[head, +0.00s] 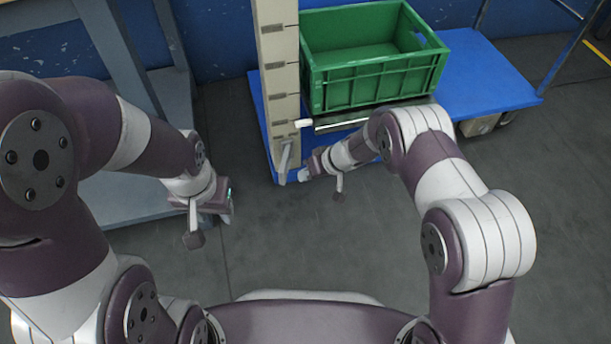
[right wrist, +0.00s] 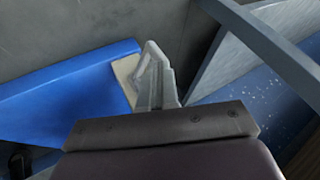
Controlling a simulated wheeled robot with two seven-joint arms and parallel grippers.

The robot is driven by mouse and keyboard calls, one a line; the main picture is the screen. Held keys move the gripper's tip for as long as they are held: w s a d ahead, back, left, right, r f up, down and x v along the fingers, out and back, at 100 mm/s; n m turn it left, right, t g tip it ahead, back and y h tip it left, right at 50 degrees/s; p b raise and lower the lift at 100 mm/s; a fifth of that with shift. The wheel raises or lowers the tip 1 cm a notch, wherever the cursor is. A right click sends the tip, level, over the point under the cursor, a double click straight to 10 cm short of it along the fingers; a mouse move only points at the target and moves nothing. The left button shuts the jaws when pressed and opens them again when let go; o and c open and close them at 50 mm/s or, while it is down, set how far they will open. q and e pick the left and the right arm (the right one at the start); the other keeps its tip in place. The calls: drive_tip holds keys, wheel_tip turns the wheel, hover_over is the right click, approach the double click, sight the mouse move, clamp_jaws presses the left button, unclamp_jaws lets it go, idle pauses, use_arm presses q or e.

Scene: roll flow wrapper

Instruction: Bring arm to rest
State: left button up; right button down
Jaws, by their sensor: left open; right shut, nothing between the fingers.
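My right gripper (head: 304,175) is shut and empty. It is low beside the foot of the beige post (head: 279,75), close to a grey lever-like part (head: 285,160) on that post. I cannot tell if they touch. In the right wrist view the right gripper (right wrist: 158,85) points toward the blue base and a beige edge. My left gripper (head: 230,207) is open and empty, over the dark floor next to the grey bench. Its fingers are small and partly hidden by its own wrist.
A green crate (head: 365,82) sits beside the post, above a blue wheeled platform (head: 497,80). A grey bench (head: 125,205) stands at the left, near my left arm. The dark floor (head: 265,240) between my arms is clear. A blue wall (head: 220,35) is behind.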

idle(0.4)
drive_tip(key=s+d+r+m+g+h+p, duration=0.2)
drive_tip(key=s+d+m+g+h, duration=0.15)
drive_tip(key=s+d, duration=0.4)
drive_tip(key=s+d+r+h+p, duration=0.1)
drive_tip(key=s+d+r+p, duration=0.35)
drive_tip(key=r, duration=0.45)
drive_tip(key=s+d+r+m+t+h+p, duration=0.1)
drive_tip(key=s+d+r+p, duration=0.3)
drive_tip(key=r, duration=0.5)
drive_tip(key=s+d+r+h+p, duration=0.1)
drive_tip(key=s+d+r+p, duration=0.2)
drive_tip(key=s+r, duration=0.45)
wheel_tip(320, 180, up, 43)
drive_tip(key=w+d+t+p, duration=0.1)
drive_tip(key=w+p, duration=0.1)
drive_tip(key=p, duration=3.7)
